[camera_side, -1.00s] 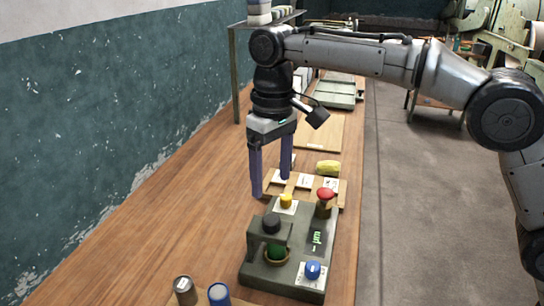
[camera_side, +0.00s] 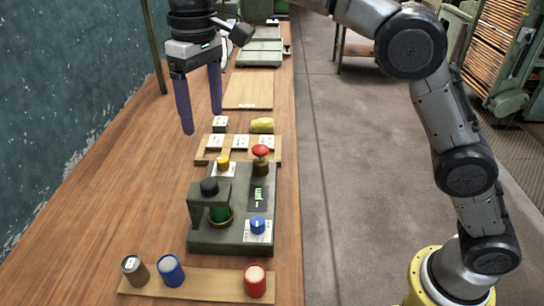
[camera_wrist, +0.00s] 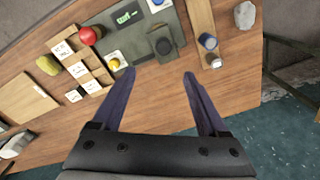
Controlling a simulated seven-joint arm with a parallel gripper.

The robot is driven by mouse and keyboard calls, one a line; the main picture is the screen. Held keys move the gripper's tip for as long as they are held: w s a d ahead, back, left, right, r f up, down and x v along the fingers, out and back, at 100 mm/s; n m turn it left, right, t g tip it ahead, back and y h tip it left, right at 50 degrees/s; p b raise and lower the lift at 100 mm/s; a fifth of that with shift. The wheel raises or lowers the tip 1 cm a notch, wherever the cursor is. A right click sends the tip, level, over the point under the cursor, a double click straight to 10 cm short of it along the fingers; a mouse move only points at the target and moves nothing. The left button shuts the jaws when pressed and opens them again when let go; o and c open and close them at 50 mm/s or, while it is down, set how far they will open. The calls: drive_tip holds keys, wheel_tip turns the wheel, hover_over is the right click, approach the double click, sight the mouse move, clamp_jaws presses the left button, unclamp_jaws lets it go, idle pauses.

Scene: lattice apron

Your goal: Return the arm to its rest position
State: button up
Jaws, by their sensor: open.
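My gripper (camera_side: 202,122) hangs fingers down at the upper left of the side view, above the wooden bench. Its two purple-blue fingers are apart with nothing between them. In the wrist view my gripper (camera_wrist: 159,73) is open above bare bench wood, near the grey-green fixture (camera_wrist: 141,42). In the side view the fixture (camera_side: 205,240) stands in front of the gripper and apart from it. It bears a yellow button (camera_side: 223,161), a red mushroom button (camera_side: 261,151), a blue knob (camera_side: 258,225) and a black-topped bracket (camera_side: 209,187) over a green piece.
A wooden rack (camera_side: 204,154) with white cards lies behind the fixture, with a yellow lump (camera_side: 262,125) beyond it. The left bench is clear beside the teal wall (camera_side: 70,90).

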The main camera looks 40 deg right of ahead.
drive_tip(key=s+d+r+m+t, duration=0.1)
drive_tip(key=s+d+r, duration=0.1)
drive_tip(key=d+r, duration=0.2)
drive_tip(key=s+d+r+m, duration=0.1)
drive_tip(key=s+d+r, duration=0.2)
drive_tip(key=d+r, duration=0.15)
drive_tip(key=s+d+r+m+t, duration=0.1)
drive_tip(key=s+d+t, duration=0.1)
drive_tip(key=s+d, duration=0.7)
drive_tip(key=s+d+f+t, duration=0.1)
drive_tip(key=s+d+f, duration=0.2)
drive_tip(key=s+f, duration=0.4)
drive_tip(key=s+d+f+t, duration=0.1)
drive_tip(key=s+d+f, duration=0.2)
drive_tip(key=s+f, duration=0.4)
drive_tip(key=shift+d+f, duration=0.4)
drive_tip(key=shift+f, duration=1.55)
drive_tip(key=shift+s, duration=0.1)
